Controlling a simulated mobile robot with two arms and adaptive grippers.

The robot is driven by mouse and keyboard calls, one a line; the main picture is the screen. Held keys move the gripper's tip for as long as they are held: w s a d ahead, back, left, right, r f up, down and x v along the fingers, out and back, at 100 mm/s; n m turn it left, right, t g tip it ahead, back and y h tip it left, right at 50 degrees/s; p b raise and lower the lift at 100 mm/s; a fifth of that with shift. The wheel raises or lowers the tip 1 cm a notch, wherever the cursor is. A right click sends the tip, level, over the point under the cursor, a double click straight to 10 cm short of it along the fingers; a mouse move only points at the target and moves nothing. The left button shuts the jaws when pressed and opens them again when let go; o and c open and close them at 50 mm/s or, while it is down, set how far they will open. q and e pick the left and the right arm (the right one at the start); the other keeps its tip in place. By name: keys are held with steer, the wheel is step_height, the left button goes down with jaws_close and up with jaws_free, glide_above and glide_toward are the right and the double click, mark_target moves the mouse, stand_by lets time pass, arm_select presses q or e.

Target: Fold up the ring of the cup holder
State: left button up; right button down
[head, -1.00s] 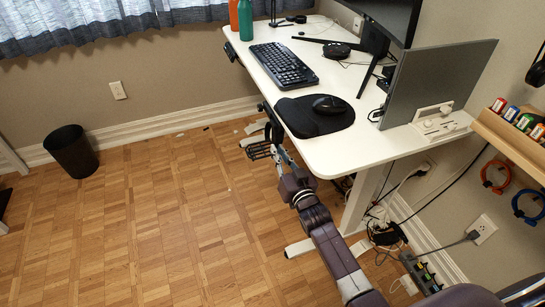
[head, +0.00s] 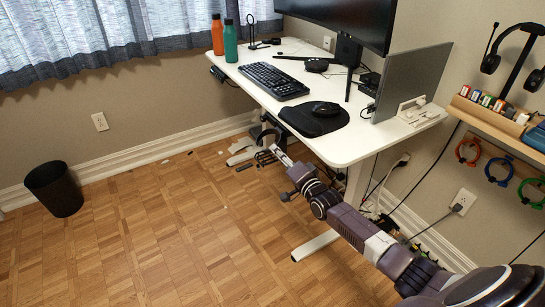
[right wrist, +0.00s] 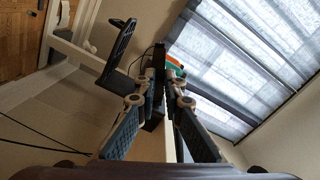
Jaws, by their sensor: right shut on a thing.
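The cup holder (head: 268,134) is a small dark part at the left front edge of the white desk (head: 350,150). My right gripper (head: 278,152) reaches it from the front, just below the desk top. In the right wrist view my right gripper (right wrist: 160,88) is shut on a thin black part, which appears to be the cup holder's ring (right wrist: 158,60). The fingers and the small size hide most of the ring, so its exact tilt cannot be told. My left gripper is not in view.
A mouse pad with a mouse (head: 322,108), a keyboard (head: 273,81), and orange (head: 217,35) and green bottles (head: 230,42) stand on the desk.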

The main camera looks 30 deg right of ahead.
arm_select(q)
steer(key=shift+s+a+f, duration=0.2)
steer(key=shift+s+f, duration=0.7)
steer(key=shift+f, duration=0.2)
arm_select(e)
steer(key=shift+a+r+m, duration=0.1)
steer(key=shift+r+m, duration=0.35)
steer(key=shift+m, duration=0.5)
steer(key=shift+a+r+m, duration=0.15)
steer(key=shift+r+m, duration=0.25)
steer(key=shift+m, duration=0.5)
steer(key=shift+a+r+m, duration=0.1)
steer(key=shift+r+m, duration=0.35)
steer(key=shift+m, duration=0.5)
steer(key=shift+r, duration=0.1)
steer(key=c, duration=2)
jaws_free()
steer(key=shift+c, duration=0.2)
steer(key=s, duration=1.2)
steer(key=shift+d, duration=0.2)
